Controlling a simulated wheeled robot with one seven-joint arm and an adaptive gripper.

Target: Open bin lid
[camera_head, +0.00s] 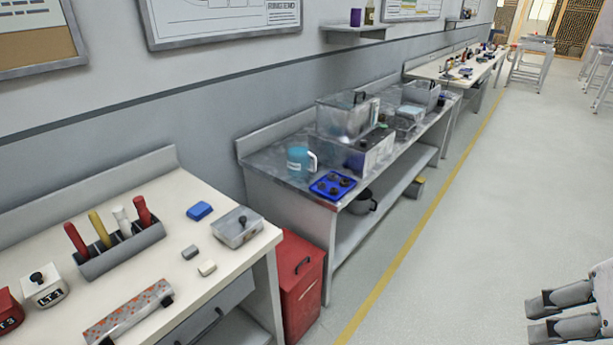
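A red bin (302,290) stands on the floor between the near white table and the metal bench. My gripper (531,321) is at the lower right edge of the view, far to the right of the red bin over open floor. Its two fingers are apart, with nothing visible between them.
The white table (225,182) holds a tool rack (120,248), a lidded clear box (238,228) and small blocks. The metal bench (262,165) carries a blue jug (299,160) and several containers.

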